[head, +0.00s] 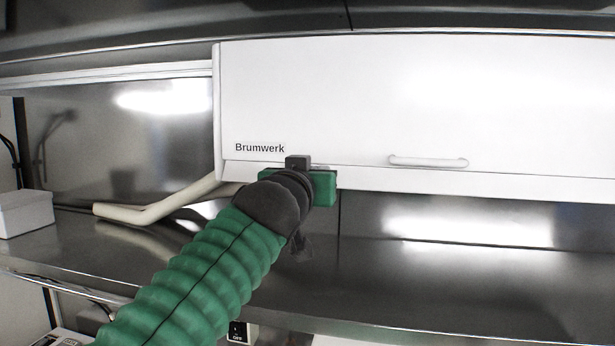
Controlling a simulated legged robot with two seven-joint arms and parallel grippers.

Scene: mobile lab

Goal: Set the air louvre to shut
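A white wall unit (330,100) marked "Brumwerk" spans the upper right of the head view, with a pale bar handle (428,161) on its lower front. I cannot clearly make out the air louvre or its setting. My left gripper (300,165) is at the unit's lower front edge, just below the lettering, at the end of a green ribbed arm. A small dark block shows at its tip against the white edge; whether it is a finger or a part of the unit is unclear. The fingers are mostly hidden behind the dark wrist. My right gripper is not in view.
A pale bent bar (150,213) sticks out left from below the unit. A white box (25,213) stands at the far left of the metal shelf (430,290). A switch marked OFF (238,332) is below. The shelf's right side is clear.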

